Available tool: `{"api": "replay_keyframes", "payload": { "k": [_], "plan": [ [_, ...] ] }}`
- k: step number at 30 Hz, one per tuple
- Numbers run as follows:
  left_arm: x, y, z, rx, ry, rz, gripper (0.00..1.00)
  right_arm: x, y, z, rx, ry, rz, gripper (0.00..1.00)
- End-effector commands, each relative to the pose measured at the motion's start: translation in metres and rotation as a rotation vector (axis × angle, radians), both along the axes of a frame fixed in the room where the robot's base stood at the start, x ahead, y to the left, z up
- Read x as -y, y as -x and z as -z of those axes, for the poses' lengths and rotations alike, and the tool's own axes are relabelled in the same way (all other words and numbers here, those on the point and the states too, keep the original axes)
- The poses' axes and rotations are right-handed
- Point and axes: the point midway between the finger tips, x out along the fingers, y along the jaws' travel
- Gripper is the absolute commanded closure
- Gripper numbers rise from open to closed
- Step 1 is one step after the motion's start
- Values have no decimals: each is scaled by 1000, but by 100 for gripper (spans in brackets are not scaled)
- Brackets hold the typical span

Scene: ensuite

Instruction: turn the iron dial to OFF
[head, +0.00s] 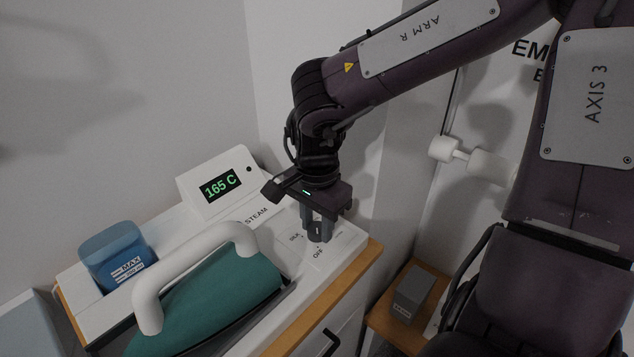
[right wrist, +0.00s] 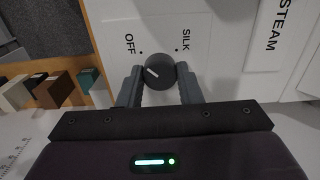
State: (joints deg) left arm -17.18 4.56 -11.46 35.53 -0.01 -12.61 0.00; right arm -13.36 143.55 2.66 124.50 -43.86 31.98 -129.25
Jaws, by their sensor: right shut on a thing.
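The iron dial (right wrist: 160,70) is a small dark round knob with a white pointer line, on the white panel of the iron station. In the right wrist view its pointer aims up and left, on the side of the OFF label (right wrist: 130,43) and away from the SILK label (right wrist: 186,40). I cannot tell whether it lines up exactly with the OFF dot. My right gripper (right wrist: 160,88) is shut on the dial, one finger on each side. In the head view the right gripper (head: 318,230) points down over the dial (head: 316,232). My left gripper is not in view.
A teal iron (head: 215,295) with a white handle lies left of the dial. A display (head: 222,187) reads 165 C. A blue water tank (head: 117,257) stands at the left. The wooden counter edge (head: 335,295) is close on the right, with a small grey box (head: 413,292) below.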

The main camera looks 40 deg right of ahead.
Motion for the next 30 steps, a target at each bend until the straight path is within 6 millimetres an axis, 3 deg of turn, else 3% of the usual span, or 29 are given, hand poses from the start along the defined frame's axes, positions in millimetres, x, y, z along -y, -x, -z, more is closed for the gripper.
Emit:
{"api": "replay_keyframes", "payload": {
  "k": [7,8,12,23,30],
  "plan": [
    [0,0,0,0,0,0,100,0,-2,-1,5,0,-2,91],
    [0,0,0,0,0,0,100,0,-1,-1,5,0,-2,66],
    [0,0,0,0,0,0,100,0,-1,-1,3,1,-2,47],
    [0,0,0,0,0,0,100,0,-1,-6,3,1,-1,46],
    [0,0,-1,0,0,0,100,0,-2,-44,6,2,-2,46]
  ]
}}
